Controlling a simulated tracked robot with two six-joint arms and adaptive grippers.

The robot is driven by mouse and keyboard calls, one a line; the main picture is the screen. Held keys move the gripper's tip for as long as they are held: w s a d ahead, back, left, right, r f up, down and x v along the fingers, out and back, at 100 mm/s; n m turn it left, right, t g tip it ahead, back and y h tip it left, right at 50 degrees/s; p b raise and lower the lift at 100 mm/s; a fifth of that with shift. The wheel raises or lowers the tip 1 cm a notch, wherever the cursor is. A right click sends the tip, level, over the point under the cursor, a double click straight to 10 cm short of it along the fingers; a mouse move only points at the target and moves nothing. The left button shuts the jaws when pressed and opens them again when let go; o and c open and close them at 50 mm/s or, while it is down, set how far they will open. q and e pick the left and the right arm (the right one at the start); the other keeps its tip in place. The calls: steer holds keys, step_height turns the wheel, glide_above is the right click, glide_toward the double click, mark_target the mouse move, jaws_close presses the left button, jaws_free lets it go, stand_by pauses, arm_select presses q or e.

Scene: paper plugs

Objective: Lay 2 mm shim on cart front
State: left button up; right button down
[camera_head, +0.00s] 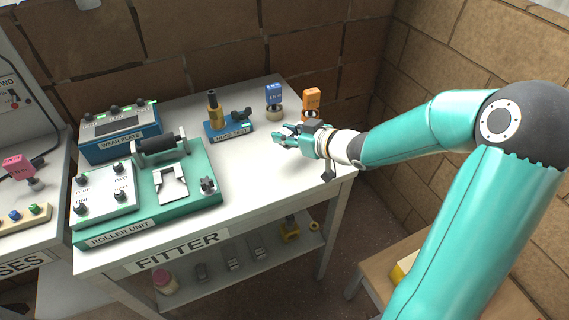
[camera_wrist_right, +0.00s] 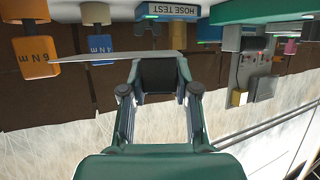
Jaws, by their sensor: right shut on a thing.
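My right gripper (camera_head: 286,136) is over the right part of the white top of the bench (camera_head: 255,172) labelled FITTER. In the right wrist view my right gripper (camera_wrist_right: 160,75) is shut on a thin, flat grey strip (camera_wrist_right: 100,59), taken to be the shim. The strip sticks out to the left past the fingertips; part of it is hidden by them. Its thickness marking cannot be read. In the head view the strip is too small to make out clearly. My left gripper is not in view.
A green roller unit (camera_head: 200,211), a wear plate box (camera_head: 110,144) and a hose test stand (camera_head: 218,128) occupy the left and back. Blue (camera_head: 273,92) and orange (camera_head: 311,98) torque tools stand at the back right. The front right top is clear. A lower shelf (camera_head: 262,247) holds several parts.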

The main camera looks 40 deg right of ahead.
mark_target(286, 164)
steer(key=shift+f+b, duration=0.5)
steer(key=shift+f, duration=3.5)
steer(key=shift+f, duration=0.15)
steer(key=c, duration=1.3)
jaws_free()
steer(key=o, duration=0.4)
